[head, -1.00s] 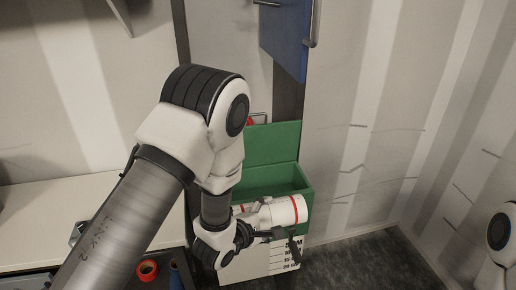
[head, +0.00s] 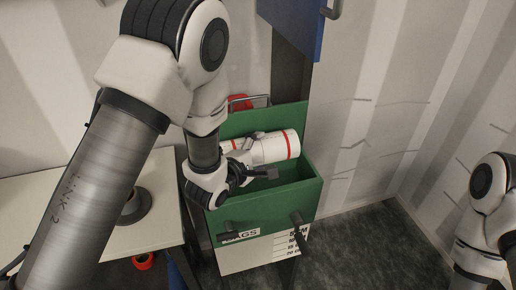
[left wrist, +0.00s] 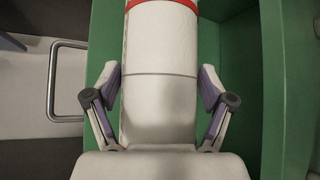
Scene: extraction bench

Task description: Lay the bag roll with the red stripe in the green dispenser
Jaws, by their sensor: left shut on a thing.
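The white bag roll with the red stripe (head: 268,149) is held lengthwise in my left gripper (head: 252,160). The gripper's fingers close on both sides of the roll, which also fills the middle of the left wrist view (left wrist: 160,95). The green dispenser (head: 268,214) is an open-topped box with a raised back panel. The roll is over its opening, close to the back panel, with its striped end pointing right. I cannot tell how far above the box floor it is. My gripper and forearm hide the dispenser's left end. My right gripper is out of frame.
A metal handle (head: 262,101) shows behind the dispenser's back panel. A blue panel (head: 296,25) hangs above. Dark floor is free at right.

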